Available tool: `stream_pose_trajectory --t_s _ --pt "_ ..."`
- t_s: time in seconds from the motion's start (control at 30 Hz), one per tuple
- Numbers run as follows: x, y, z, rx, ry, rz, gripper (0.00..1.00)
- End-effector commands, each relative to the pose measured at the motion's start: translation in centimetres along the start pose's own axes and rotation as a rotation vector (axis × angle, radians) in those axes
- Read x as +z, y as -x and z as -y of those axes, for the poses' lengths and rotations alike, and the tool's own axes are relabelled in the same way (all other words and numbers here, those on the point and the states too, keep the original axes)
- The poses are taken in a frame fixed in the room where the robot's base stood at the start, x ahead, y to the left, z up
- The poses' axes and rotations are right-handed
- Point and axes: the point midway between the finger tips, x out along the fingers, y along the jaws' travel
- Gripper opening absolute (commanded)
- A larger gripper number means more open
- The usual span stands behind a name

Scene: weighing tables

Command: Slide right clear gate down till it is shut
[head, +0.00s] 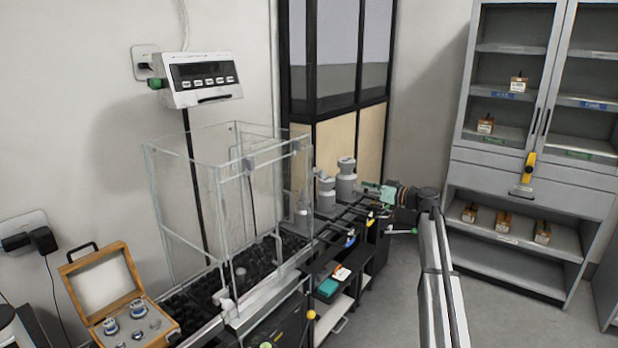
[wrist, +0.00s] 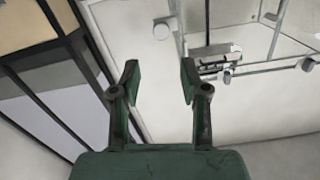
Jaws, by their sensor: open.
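A clear-walled weighing enclosure (head: 219,167) with pale edge frames stands left of centre in the head view. Its right clear gate (head: 285,190) is see-through, and I cannot tell exactly how high it sits. Part of the enclosure's frame and small round knobs (wrist: 162,29) show at the top of the wrist view. My gripper (head: 368,190) is to the right of the enclosure, apart from it, near the grey canisters. In the wrist view my gripper (wrist: 159,80) has its two green fingers spread, with nothing between them.
Grey canisters (head: 346,182) stand between the enclosure and my gripper. An open wooden weight box (head: 148,325) is at the lower left. A display unit (head: 203,80) is above the enclosure. A grey cabinet (head: 535,170) stands at the right, with clear floor before it.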

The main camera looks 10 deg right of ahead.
Motion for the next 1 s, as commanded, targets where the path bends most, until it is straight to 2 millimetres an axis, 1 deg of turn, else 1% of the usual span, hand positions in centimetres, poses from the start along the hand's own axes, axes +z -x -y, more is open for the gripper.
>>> stream_pose_trajectory --t_s 0.03,0.1,0.27,0.37,0.57,1.0 --pt "-0.6 0.0 0.0 -0.006 0.04 -0.026 0.45" --pt "-1.0 0.0 0.2 -0.009 0.095 -0.048 0.45" --pt "-1.0 -0.2 0.2 -0.007 0.169 -0.049 0.45" --pt "-1.1 -0.9 0.2 -0.007 0.174 -0.048 0.45" --pt "-1.3 -3.9 0.2 -0.008 0.172 -0.046 0.45" --pt "-1.7 -12.6 0.3 -0.008 0.17 -0.045 0.45"
